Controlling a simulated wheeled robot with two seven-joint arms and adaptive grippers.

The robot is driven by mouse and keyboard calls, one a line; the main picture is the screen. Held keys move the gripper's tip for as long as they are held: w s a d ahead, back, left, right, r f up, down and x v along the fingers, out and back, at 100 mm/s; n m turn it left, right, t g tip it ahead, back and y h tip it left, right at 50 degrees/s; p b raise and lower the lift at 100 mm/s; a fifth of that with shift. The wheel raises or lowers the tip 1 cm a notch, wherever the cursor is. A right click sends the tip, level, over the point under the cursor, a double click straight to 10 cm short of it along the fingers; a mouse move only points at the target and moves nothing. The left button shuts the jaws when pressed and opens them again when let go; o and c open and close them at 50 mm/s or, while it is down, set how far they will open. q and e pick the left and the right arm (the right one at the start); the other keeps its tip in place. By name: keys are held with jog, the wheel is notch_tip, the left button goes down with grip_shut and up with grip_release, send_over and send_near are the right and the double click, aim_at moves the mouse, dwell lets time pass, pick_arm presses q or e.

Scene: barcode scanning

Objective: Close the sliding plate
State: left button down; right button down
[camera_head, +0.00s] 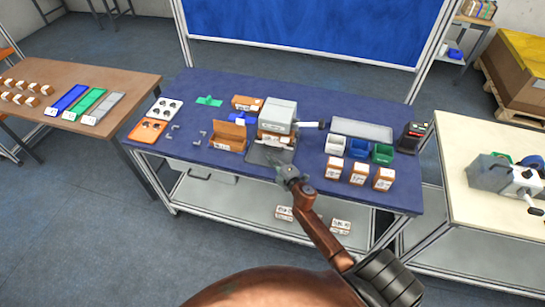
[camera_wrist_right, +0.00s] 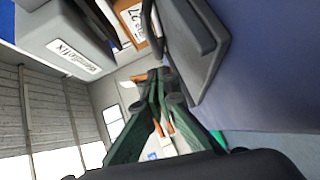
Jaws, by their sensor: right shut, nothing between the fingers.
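The grey machine (camera_head: 279,113) stands on the blue table, with a handle on its right side. Its dark grey sliding plate (camera_head: 266,156) sticks out at the front, towards me. My right gripper (camera_head: 287,172) is shut and empty at the plate's front right edge; I cannot tell whether it touches. In the right wrist view, the closed fingertips (camera_wrist_right: 160,76) show beside the dark plate (camera_wrist_right: 192,40), and the machine's labelled grey housing (camera_wrist_right: 72,40) is at the upper left. My left gripper is not in view.
An open brown box (camera_head: 229,137) stands left of the machine. White, blue and green bins (camera_head: 336,145) and several small boxes (camera_head: 358,173) stand to its right. A flat grey tray (camera_head: 362,130) lies behind the bins.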

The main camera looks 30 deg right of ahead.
jog(key=s+r, duration=0.1)
jog(key=s, duration=0.9)
jog(key=shift+s+a+r, duration=0.3)
jog(key=shift+s+a, duration=0.05)
jog(key=shift+a, duration=0.1)
